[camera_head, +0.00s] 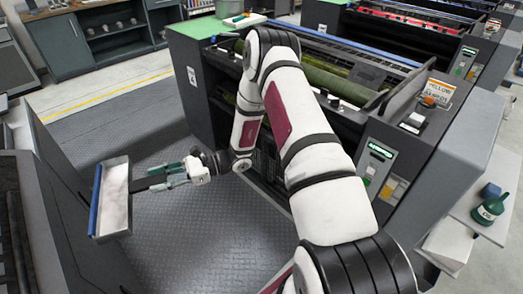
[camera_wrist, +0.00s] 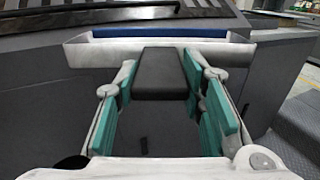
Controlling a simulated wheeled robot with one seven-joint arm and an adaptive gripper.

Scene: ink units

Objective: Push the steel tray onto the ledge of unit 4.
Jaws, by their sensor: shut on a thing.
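The steel tray (camera_head: 116,190) is a shallow pale metal trough with a blue strip along its far side and a black handle (camera_head: 148,183). It is at the left of the head view, beside a dark grey machine unit (camera_head: 62,205). The tray (camera_wrist: 90,52) spans the top of the wrist view. My gripper (camera_head: 172,176) is shut on the black handle, with its teal fingers on both sides of it, also in the wrist view (camera_wrist: 160,76). I cannot tell whether the tray touches the unit's ledge.
A large press with green rollers (camera_head: 335,85) stands behind and right of my arm. The dark chequered floor (camera_head: 190,240) between the units is clear. A side table (camera_head: 490,205) with a green bottle (camera_head: 490,208) is at the right. Dark cabinets (camera_head: 65,45) are at the back left.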

